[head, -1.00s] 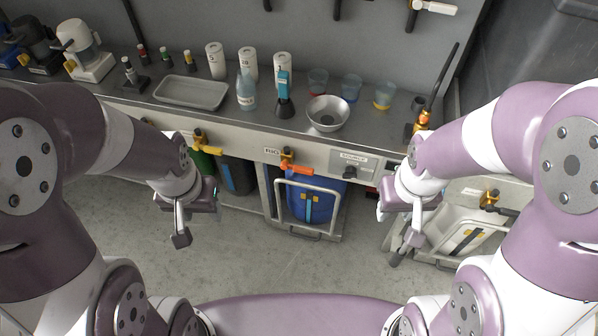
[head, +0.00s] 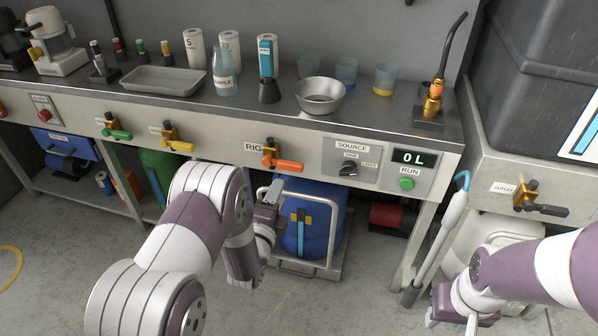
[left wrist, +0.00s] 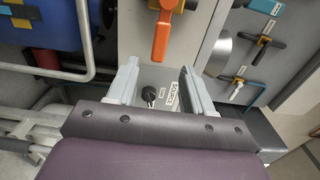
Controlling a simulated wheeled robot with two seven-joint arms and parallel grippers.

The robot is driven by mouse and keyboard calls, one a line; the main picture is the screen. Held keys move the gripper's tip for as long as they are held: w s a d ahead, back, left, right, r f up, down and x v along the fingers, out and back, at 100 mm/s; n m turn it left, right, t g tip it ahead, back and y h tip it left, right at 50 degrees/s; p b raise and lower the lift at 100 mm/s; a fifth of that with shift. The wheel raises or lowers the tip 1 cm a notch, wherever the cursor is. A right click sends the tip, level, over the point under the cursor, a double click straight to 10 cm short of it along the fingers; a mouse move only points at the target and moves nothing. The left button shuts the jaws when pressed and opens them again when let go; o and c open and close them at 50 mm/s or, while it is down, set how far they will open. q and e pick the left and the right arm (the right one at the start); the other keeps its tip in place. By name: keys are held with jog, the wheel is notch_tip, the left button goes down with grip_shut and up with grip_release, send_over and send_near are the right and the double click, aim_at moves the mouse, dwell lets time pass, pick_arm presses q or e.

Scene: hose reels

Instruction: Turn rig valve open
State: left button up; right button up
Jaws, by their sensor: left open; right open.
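The rig valve (head: 272,157) is a brass body with an orange lever on the bench's front panel, beside the RIG label. In the head view its lever points right, roughly along the panel. The lever also shows at the top of the left wrist view (left wrist: 161,40), beyond the fingertips. My left gripper (head: 277,200) is open and empty, just below the valve and apart from it. Its two fingers stand apart in the left wrist view (left wrist: 158,82). My right gripper (head: 455,318) is open, low at the right, far from the valve.
The source knob (head: 348,169) and green run button (head: 406,184) are right of the valve. Yellow (head: 172,140) and green (head: 115,130) levers are left. A blue drum (head: 318,225) in a framed cart stands below. A spray wand (head: 437,240) leans near my right arm.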

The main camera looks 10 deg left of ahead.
aim_at(290, 170)
pick_arm(q)
jog(key=w+b, duration=0.1)
jog(key=w, duration=0.4)
jog(key=w+b, duration=0.2)
jog(key=w, duration=0.4)
jog(key=shift+d+f, duration=0.15)
jog(key=shift+d, duration=0.05)
jog(key=shift+w, duration=0.3)
grip_shut()
